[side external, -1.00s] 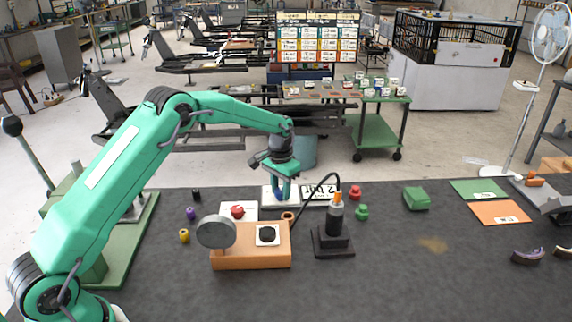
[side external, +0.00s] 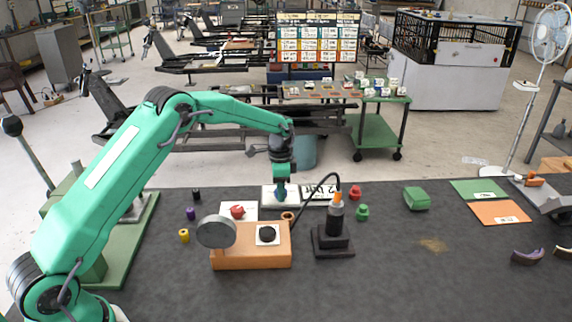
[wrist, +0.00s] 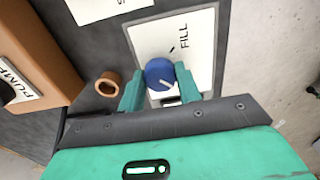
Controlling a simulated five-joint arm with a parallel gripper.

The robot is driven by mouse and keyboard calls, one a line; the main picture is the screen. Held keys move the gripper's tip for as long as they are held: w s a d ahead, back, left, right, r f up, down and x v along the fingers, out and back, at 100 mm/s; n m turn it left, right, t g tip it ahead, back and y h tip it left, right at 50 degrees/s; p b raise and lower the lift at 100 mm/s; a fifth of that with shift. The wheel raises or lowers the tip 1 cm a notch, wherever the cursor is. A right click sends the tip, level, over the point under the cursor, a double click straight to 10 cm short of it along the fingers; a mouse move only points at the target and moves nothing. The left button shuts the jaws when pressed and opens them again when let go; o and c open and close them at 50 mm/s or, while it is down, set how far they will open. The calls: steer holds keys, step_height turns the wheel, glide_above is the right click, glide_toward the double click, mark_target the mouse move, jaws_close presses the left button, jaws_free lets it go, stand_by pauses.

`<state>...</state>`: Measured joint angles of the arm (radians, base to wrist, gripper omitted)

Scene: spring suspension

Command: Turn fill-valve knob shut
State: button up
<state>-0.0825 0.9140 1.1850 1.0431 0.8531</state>
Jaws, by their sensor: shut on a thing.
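The fill-valve knob (wrist: 159,73) is round and blue with a short white pointer line. It sits on a white plate (wrist: 197,37) marked FILL, which has a dark tick mark on it. In the wrist view the white line points toward the lower right, away from the tick. My gripper (wrist: 160,86) is shut on the knob, one green finger at each side. In the side view my gripper (side external: 280,194) points down over the plate and mostly hides the knob.
An orange block (side external: 250,258) marked PUMP in the wrist view stands in front, with a grey disc (side external: 216,231). A black stand (side external: 334,240) with a curved cable is close to the right. A brown ring (wrist: 108,84) lies near the knob.

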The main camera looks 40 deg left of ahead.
steer(key=shift+r, duration=0.1)
stand_by(0.3)
steer(key=o, duration=1)
steer(key=shift+c, duration=0.2)
step_height(320, 180, up, 7)
steer(key=shift+r, duration=0.4)
